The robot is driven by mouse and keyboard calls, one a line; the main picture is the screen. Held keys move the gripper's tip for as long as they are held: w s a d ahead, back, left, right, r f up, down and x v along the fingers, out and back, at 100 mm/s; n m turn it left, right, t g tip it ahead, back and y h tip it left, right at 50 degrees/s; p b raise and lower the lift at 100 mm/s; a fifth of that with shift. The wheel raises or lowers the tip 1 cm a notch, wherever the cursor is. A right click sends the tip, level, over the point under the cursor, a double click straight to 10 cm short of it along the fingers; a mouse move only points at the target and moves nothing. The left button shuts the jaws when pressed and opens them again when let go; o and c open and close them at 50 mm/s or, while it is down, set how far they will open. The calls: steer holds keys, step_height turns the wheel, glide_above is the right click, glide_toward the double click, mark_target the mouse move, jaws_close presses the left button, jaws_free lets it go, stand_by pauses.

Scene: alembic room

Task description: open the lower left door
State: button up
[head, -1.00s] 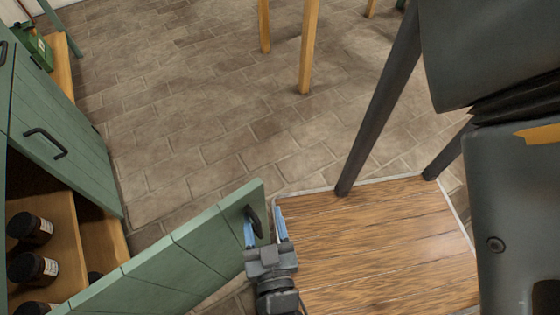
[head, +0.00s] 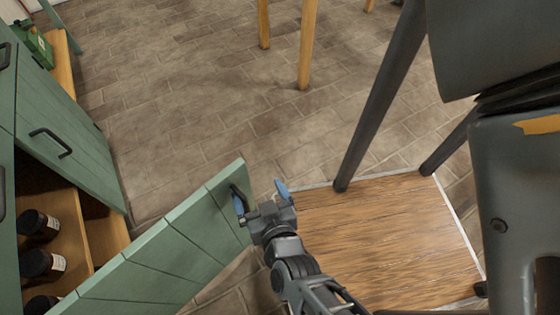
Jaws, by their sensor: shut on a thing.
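The lower left door (head: 165,262) is a green plank door that stands swung out from the cabinet, with its free edge toward the middle of the head view. Its dark handle (head: 245,196) is near the upper end of that free edge. My gripper (head: 262,196) is at this edge and shut on the handle. One blue finger overlaps the handle, and the other shows to its right, with a visible gap between them. The exact contact is hard to see. Behind the door, the open compartment shows dark jars (head: 42,264) on a wooden shelf.
Another green door (head: 75,165) with a dark handle is farther along the cabinet. A wooden board or tabletop (head: 390,240) lies right of my gripper. Wooden legs (head: 307,50) stand farther back. The tiled floor (head: 190,120) between is clear.

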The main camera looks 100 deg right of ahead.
steer(key=shift+f+v, duration=0.2)
steer(key=shift+v, duration=0.65)
steer(key=shift+f+v, duration=0.2)
steer(key=shift+v, duration=0.7)
steer(key=c, duration=0.7)
steer(key=shift+a, duration=2.6)
steer(key=shift+c, duration=0.4)
steer(key=shift+a+f, duration=0.1)
steer(key=shift+a, duration=0.1)
steer(key=shift+w+p, duration=0.1)
steer(key=shift+p, duration=0.4)
steer(key=shift+a, duration=0.15)
